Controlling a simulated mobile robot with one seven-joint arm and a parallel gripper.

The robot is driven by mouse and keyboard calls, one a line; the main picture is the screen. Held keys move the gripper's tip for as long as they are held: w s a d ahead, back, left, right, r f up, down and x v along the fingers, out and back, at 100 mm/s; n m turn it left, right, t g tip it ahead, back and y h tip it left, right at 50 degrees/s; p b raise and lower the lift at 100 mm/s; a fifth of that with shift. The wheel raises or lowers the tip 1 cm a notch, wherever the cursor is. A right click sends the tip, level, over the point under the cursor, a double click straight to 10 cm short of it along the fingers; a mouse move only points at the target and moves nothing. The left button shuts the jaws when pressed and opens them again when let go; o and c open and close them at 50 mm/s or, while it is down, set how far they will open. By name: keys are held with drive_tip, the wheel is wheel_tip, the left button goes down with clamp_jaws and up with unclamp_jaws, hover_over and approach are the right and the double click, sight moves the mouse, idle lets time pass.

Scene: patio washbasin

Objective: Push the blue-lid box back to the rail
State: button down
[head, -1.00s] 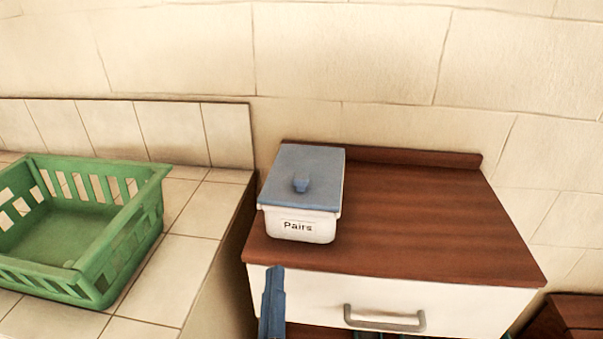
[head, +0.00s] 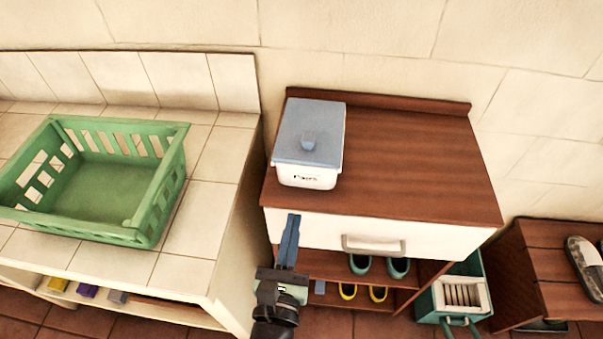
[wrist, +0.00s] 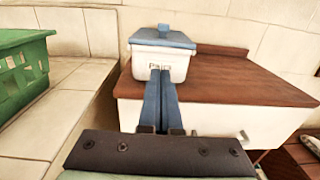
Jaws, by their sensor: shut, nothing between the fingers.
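The blue-lid box (head: 309,143) is white with a "Pairs" label and a knob on its lid. It stands upright at the left end of the brown cabinet top (head: 410,160), near the back. The rail (head: 380,100) is the low raised strip along the top's back edge; the box's far side is close to it, and I cannot tell whether they touch. My gripper (head: 291,222) is shut and empty in front of the cabinet, below the box and apart from it. In the wrist view the blue fingers (wrist: 161,78) point at the box's labelled front (wrist: 158,66).
A green basket (head: 100,180) stands on the tiled counter to the left. The cabinet has a drawer with a grey handle (head: 373,246), with shoes on the shelf below. A teal crate (head: 455,298) and a low brown unit (head: 560,260) are at the right. The cabinet top right of the box is clear.

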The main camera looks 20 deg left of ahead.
sight(303, 169)
drive_tip(key=p+x, duration=0.2)
drive_tip(key=x, duration=0.8)
drive_tip(key=shift+w, duration=0.1)
drive_tip(key=b+x, duration=0.2)
drive_tip(key=x, duration=0.8)
drive_tip(key=shift+w+a, duration=0.15)
drive_tip(key=shift+w, duration=0.05)
